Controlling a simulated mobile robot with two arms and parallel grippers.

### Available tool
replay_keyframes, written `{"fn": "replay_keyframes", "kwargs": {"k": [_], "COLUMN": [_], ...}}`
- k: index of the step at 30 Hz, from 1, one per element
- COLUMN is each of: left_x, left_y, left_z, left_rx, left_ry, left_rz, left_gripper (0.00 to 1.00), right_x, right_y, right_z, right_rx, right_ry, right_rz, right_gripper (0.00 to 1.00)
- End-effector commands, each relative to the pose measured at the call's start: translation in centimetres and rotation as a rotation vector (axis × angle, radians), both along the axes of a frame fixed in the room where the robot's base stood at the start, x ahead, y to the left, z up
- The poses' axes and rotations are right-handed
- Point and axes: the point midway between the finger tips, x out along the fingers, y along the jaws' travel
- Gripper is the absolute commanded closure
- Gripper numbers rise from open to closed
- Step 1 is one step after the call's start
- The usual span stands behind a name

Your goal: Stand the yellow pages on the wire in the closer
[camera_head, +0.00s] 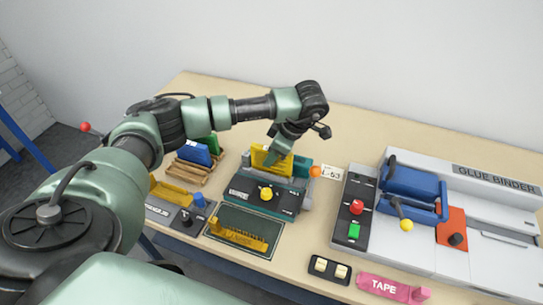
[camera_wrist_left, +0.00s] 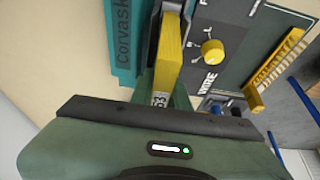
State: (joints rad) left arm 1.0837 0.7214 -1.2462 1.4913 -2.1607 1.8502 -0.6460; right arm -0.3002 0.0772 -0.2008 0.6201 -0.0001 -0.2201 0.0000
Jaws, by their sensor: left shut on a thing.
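The yellow pages (camera_head: 268,160) are a thick upright block at the back of the closer (camera_head: 240,190), a teal and dark machine with a yellow knob. My left gripper (camera_head: 275,155) is shut on the pages from above. In the left wrist view the pages (camera_wrist_left: 171,50) show edge-on between the fingers (camera_wrist_left: 165,98), beside the teal body of the closer (camera_wrist_left: 122,45). The wire in the closer is hidden, and I cannot tell whether the pages touch it. My right gripper is not in view.
A yellow comb-like strip (camera_head: 238,234) lies on a dark mat (camera_head: 262,225) in front of the closer. A wooden rack (camera_head: 187,172) with blue and green blocks stands left. A glue binder (camera_head: 460,205) fills the right. A small L-53 card (camera_head: 331,173) lies between.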

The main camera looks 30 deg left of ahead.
Motion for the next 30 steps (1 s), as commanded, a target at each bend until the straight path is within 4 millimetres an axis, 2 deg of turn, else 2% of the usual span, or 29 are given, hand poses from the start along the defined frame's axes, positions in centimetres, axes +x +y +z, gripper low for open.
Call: {"fn": "replay_keyframes", "kwargs": {"k": [15, 16, 17, 26, 30], "left_x": [0.02, 0.02, 0.02, 0.0, 0.1], "left_y": [0.0, 0.0, -0.01, -0.02, -0.31], "left_z": [-1.11, -1.08, -1.02, -1.02, -0.21], "left_rx": [0.0, 0.0, 0.0, 0.0, -0.001], "left_ry": [0.0, 0.0, 0.0, 0.0, 0.0], "left_rz": [0.0, 0.0, 0.0, 0.0, -0.001], "left_gripper": [1.0, 0.81, 0.75, 0.75, 0.75], "right_x": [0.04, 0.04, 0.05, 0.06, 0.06], "right_y": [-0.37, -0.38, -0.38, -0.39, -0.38], "right_z": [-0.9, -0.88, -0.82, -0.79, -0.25], "right_rx": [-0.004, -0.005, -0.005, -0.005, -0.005], "right_ry": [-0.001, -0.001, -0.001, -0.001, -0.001], "right_rz": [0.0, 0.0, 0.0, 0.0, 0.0], "right_gripper": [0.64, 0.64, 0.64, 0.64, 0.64]}}
